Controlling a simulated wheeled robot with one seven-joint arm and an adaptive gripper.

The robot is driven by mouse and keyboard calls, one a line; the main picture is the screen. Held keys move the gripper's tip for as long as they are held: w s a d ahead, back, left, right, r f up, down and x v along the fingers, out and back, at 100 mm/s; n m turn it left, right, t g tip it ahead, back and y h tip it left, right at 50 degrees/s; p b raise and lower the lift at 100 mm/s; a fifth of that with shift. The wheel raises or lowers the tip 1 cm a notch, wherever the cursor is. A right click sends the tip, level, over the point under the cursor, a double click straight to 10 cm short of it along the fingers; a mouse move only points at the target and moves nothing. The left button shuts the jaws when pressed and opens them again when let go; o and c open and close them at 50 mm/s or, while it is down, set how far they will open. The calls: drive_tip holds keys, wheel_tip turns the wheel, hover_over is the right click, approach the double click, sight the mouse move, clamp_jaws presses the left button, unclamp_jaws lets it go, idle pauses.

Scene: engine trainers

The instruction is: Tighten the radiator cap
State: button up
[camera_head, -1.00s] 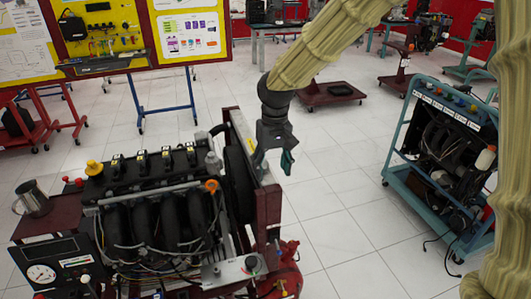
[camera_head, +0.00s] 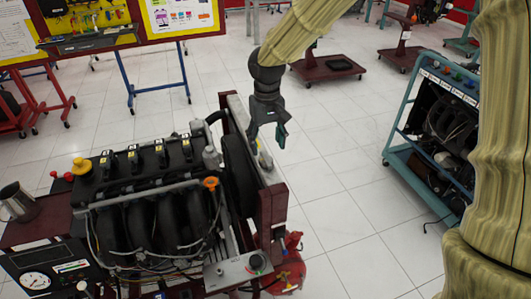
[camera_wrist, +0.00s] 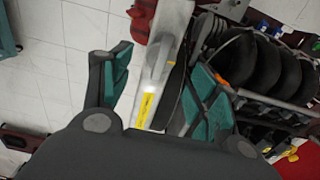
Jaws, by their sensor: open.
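The radiator (camera_head: 238,172) stands upright at the right end of the engine trainer in the head view. In the wrist view its grey top (camera_wrist: 178,25) runs between my gripper's fingers, with a yellow label (camera_wrist: 146,108). A small pale, bright spot (camera_wrist: 155,69) sits just beyond the label; I cannot tell whether it is the radiator cap. My gripper (camera_head: 267,138) points down above the radiator's right side, its green-padded fingers spread and holding nothing. In the wrist view the gripper (camera_wrist: 160,70) straddles the grey top. Contact cannot be made out.
The engine (camera_head: 150,215) fills the left, with a yellow cap (camera_head: 82,167) and an orange ring (camera_head: 210,183). A metal jug (camera_head: 17,203) stands at far left. A red tank (camera_head: 291,270) is below the radiator. A teal-framed trainer (camera_head: 435,120) stands right; clear floor lies between.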

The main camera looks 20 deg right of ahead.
sight(266, 158)
drive_tip(key=shift+a+f+p, duration=0.1)
drive_tip(key=shift+f+p, duration=0.45)
drive_tip(key=shift+f, duration=2.3)
drive_tip(key=shift+c, duration=0.3)
drive_tip(key=c, duration=1)
